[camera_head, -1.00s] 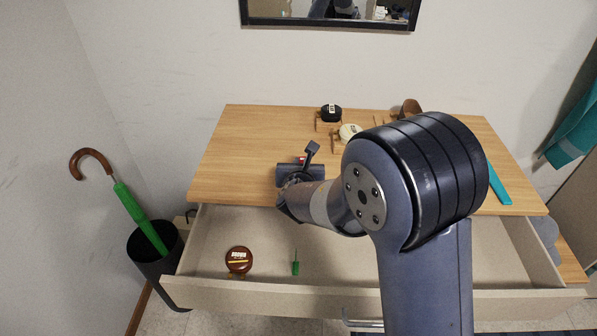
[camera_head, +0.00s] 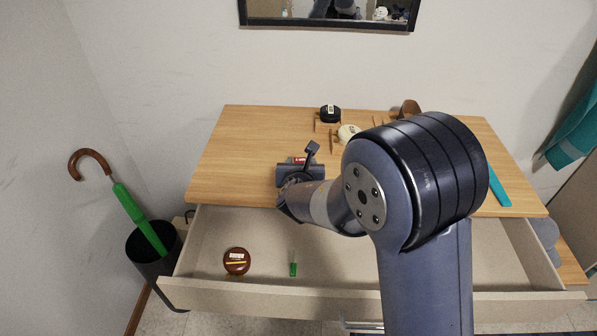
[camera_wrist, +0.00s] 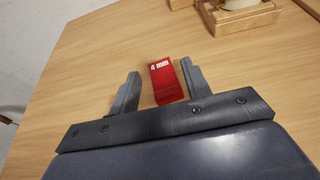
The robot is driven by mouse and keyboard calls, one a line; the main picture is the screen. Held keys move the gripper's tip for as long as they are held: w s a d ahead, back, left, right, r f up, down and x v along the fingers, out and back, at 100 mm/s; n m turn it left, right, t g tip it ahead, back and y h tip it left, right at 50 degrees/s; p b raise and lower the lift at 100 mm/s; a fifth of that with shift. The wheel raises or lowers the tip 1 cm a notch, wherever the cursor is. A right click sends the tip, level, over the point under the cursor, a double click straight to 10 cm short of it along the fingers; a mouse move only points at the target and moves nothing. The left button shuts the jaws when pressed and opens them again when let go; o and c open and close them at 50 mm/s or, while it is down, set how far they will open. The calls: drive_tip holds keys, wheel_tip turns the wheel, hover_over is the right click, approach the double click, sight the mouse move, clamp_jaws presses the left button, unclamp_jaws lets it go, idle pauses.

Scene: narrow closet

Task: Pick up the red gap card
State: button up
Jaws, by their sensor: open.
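The red gap card (camera_wrist: 166,82) stands on the wooden tabletop, marked "4 mm" in white in the wrist view. My gripper (camera_wrist: 160,88) is open, with one finger on each side of the card. The right finger is close beside the card, and a wider gap shows on the left. I cannot tell whether the right finger touches it. In the head view a small part of the red card (camera_head: 300,160) shows just beyond my gripper (camera_head: 299,172), which is low over the tabletop.
The open drawer (camera_head: 375,297) holds a brown round tin (camera_head: 237,261) and a small green-handled tool (camera_head: 293,269). A black tape measure (camera_head: 330,114) and a cream round item (camera_head: 349,134) sit on wooden holders farther back. A teal strip (camera_head: 497,185) lies right. The tabletop's left is clear.

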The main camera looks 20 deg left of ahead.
drive_tip(key=shift+o, duration=1)
